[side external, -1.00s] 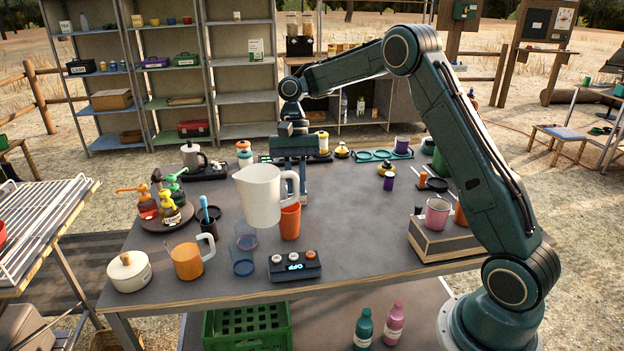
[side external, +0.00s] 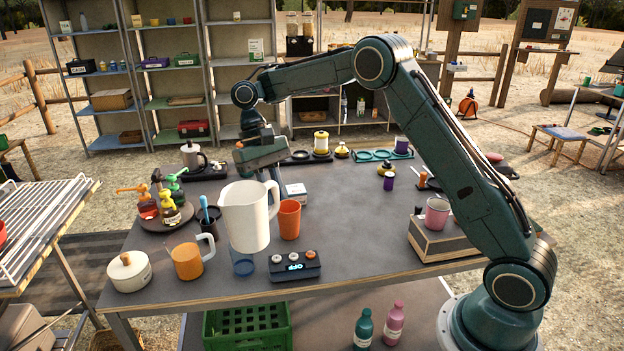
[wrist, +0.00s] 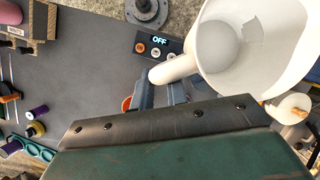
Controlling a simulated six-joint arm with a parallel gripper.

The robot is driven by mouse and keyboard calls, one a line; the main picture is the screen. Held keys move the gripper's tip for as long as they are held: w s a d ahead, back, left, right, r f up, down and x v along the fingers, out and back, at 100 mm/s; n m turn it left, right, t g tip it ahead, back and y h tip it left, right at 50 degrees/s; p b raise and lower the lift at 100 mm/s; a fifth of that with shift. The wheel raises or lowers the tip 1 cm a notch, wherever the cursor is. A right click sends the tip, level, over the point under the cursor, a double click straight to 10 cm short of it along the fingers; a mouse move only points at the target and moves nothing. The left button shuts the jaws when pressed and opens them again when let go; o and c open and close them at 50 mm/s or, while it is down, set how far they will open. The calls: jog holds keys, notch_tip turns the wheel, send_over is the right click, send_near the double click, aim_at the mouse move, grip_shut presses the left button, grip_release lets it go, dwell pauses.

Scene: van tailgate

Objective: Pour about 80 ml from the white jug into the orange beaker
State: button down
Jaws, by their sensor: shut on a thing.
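The white jug (side external: 247,218) hangs above the table, close to upright with a slight lean. My gripper (side external: 273,190) is shut on its handle, which also shows in the wrist view (wrist: 172,70). The wrist view looks into the open jug (wrist: 273,82); a round greyish patch shows inside, and I cannot tell whether it is liquid or the bottom. The orange beaker (side external: 289,221) stands upright on the table just right of the jug, apart from its body. In the wrist view only a sliver of the beaker (wrist: 126,104) shows beside my fingers. Its inside is hidden.
A black device reading OFF (side external: 294,265) stands in front of the beaker. A clear blue glass (side external: 242,264) is partly hidden below the jug. An orange mug (side external: 187,262), a dark cup with a blue tool (side external: 208,222) and a white pot (side external: 129,271) stand left.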

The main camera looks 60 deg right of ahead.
jog(key=shift+w+a+f, duration=0.1)
jog(key=shift+w+a, duration=0.05)
jog(key=shift+a, duration=0.05)
jog(key=shift+w+a+f+n+h, duration=0.3)
jog(key=shift+w+f+n, duration=0.1)
jog(key=shift+n, duration=0.25)
jog(key=shift+w+a+f+n+h, duration=0.2)
jog(key=shift+w+a+f+n, duration=0.15)
jog(key=shift+n, duration=0.3)
jog(key=shift+w+f+n+h, duration=0.25)
jog(key=shift+f+n, duration=0.15)
jog(key=shift+n, duration=0.2)
jog(key=shift+w+f+n+h, duration=0.15)
jog(key=shift+f+n+h, duration=0.15)
jog(key=shift+n, duration=0.3)
jog(key=shift+w+d+f+n, duration=0.1)
jog(key=shift+d+f+n, duration=0.25)
jog(key=shift+n, duration=0.35)
